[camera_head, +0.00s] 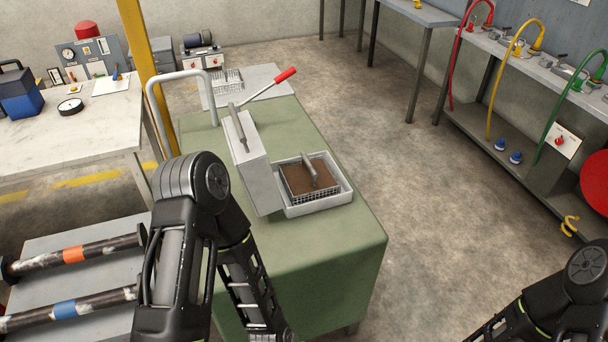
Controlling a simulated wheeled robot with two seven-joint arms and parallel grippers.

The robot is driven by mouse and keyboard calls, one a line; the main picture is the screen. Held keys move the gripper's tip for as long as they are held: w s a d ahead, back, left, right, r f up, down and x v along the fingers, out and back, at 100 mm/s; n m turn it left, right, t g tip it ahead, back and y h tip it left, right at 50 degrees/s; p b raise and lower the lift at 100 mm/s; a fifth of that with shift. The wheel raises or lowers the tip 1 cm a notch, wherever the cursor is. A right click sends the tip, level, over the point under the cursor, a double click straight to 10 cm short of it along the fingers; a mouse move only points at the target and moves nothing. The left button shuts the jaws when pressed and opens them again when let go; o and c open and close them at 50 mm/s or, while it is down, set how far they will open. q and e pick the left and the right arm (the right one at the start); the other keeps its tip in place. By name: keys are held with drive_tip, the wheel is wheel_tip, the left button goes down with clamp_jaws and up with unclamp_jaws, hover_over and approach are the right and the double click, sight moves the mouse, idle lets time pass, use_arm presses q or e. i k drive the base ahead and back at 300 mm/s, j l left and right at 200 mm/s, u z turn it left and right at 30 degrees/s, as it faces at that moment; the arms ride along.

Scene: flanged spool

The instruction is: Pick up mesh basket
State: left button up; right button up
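A mesh basket (316,196) with wire sides sits in a light grey tray (330,204) on top of the green cabinet (345,237). The basket looks filled with something brown and flat, and a grey bar lies or stands across its top. My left arm comes up in front of the cabinet's left side and bends back down, with its lower end at the bottom edge. My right arm is at the lower right corner, away from the basket. Neither gripper shows in this view. Neither visible arm part touches the basket.
A grey box with a red-tipped lever (285,75) stands directly left of the tray. Behind it is a low grey table with a wire rack (228,80). A yellow post (140,45) rises at the left. The floor right of the cabinet is clear.

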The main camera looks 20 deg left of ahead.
sight(307, 180)
drive_tip(key=i+l+u, duration=0.1)
drive_tip(key=l, duration=0.25)
drive_tip(key=i+l+u, duration=0.1)
drive_tip(key=i+l, duration=0.2)
drive_tip(key=i+l+u, duration=0.1)
drive_tip(key=l, duration=0.3)
drive_tip(key=i+l+u, duration=0.1)
drive_tip(key=l, duration=0.25)
drive_tip(key=i+l+u, duration=0.1)
drive_tip(key=i+l, duration=0.15)
drive_tip(key=l, duration=0.15)
drive_tip(key=i+l+u, duration=0.1)
drive_tip(key=l, duration=0.3)
drive_tip(key=i, duration=0.05)
